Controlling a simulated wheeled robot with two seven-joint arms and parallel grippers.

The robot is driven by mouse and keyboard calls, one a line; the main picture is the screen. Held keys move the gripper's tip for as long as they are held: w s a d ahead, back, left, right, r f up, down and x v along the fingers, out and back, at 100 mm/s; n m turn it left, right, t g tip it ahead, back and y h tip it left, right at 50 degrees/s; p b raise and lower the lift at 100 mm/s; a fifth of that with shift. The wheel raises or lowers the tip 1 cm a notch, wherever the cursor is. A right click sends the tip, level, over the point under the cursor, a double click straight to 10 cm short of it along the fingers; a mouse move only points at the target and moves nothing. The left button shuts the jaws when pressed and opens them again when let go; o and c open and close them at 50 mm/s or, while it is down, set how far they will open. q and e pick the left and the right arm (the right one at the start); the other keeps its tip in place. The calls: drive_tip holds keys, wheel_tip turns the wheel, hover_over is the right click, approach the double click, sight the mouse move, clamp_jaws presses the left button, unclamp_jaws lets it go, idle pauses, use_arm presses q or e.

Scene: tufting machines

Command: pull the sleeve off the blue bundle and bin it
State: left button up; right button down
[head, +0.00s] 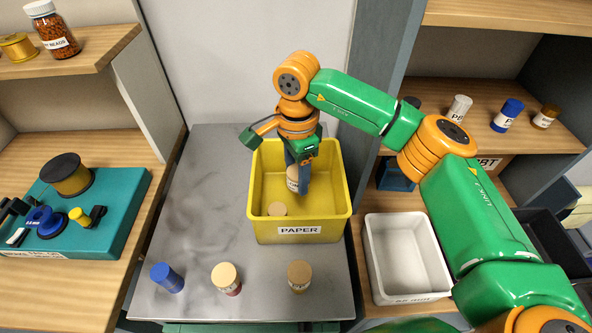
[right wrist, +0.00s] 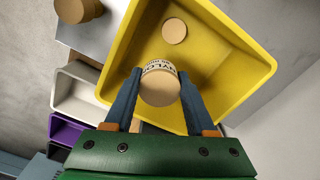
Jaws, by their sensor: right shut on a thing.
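My right gripper (head: 300,180) is over the yellow bin labelled PAPER (head: 300,231). Its two blue-grey fingers (right wrist: 160,92) are shut on a tan, round-ended sleeve (head: 293,179) with a white printed label. In the right wrist view the sleeve (right wrist: 160,86) sits between the fingertips with the bin's yellow inside (right wrist: 210,75) behind it. A blue bundle (head: 167,277) stands on the grey table at the front left, with no label showing on it. Another tan round piece (head: 277,209) lies in the bin. My left gripper is not in view.
A white empty bin (head: 404,257) stands to the right. A teal tray (head: 90,235) with spools is at the left. Several bundles, one blue (head: 508,115), stand on the right shelf.

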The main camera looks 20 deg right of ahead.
drive_tip(key=shift+c, duration=1.8)
unclamp_jaws()
drive_tip(key=shift+s+r, duration=0.15)
drive_tip(key=shift+o, duration=1.1)
drive_tip(key=shift+s, duration=0.15)
drive_tip(key=shift+w+r, duration=0.2)
drive_tip(key=shift+r, duration=0.25)
drive_tip(key=r, duration=0.2)
drive_tip(key=r+b, duration=0.1)
drive_tip(key=r, duration=0.3)
drive_tip(key=shift+s+r, duration=0.2)
drive_tip(key=shift+s, duration=0.05)
drive_tip(key=shift+w, duration=0.1)
